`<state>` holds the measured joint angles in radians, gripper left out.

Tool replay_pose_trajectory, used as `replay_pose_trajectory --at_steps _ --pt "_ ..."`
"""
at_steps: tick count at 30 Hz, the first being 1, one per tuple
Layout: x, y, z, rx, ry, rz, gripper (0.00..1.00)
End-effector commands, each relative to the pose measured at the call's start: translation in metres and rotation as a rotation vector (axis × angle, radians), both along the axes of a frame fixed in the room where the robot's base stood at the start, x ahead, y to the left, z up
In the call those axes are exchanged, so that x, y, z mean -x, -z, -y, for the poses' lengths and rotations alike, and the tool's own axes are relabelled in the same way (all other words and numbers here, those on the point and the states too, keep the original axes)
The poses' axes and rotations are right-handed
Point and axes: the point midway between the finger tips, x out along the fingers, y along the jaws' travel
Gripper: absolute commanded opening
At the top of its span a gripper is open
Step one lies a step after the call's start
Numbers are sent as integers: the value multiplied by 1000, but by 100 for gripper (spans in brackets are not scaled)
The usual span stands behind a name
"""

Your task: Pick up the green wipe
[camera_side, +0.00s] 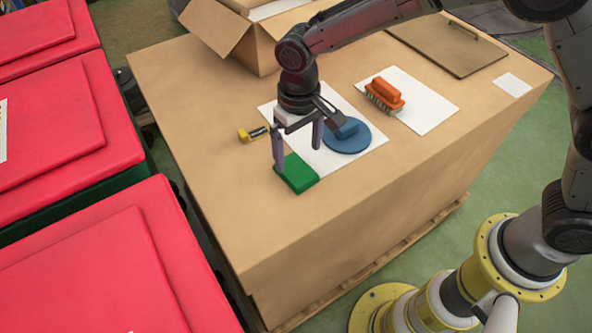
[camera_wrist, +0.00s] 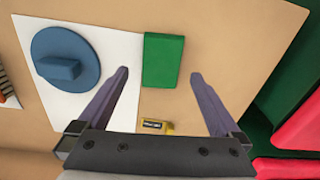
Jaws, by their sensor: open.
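The green wipe (camera_side: 296,173) is a folded green block lying at the front left corner of a white sheet on the cardboard-coloured table. In the wrist view the green wipe (camera_wrist: 162,60) lies beyond the fingertips, between their lines and nearer the left finger. My gripper (camera_side: 297,150) is open and empty, pointing down above the table close to the wipe. Both fingers of my gripper (camera_wrist: 160,74) show apart in the wrist view. I cannot tell the exact height of the fingertips above the wipe.
A blue disc with a raised handle (camera_side: 346,137) lies on the white sheet (camera_side: 375,141). A yellow and black item (camera_side: 252,134) lies to the left. An orange brush (camera_side: 384,95) rests on another sheet. An open carton (camera_side: 240,35) and a brown board (camera_side: 445,48) stand behind. The table front is clear.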

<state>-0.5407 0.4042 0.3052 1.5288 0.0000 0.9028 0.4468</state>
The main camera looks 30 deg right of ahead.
Motion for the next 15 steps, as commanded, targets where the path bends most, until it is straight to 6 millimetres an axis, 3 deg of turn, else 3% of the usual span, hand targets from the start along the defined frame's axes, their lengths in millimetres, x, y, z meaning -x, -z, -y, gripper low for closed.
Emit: replay_pose_trajectory --at_steps 9,15 --pt "-2 41 -4 1 0 -3 100" --pt "-3 51 -4 0 0 0 100"
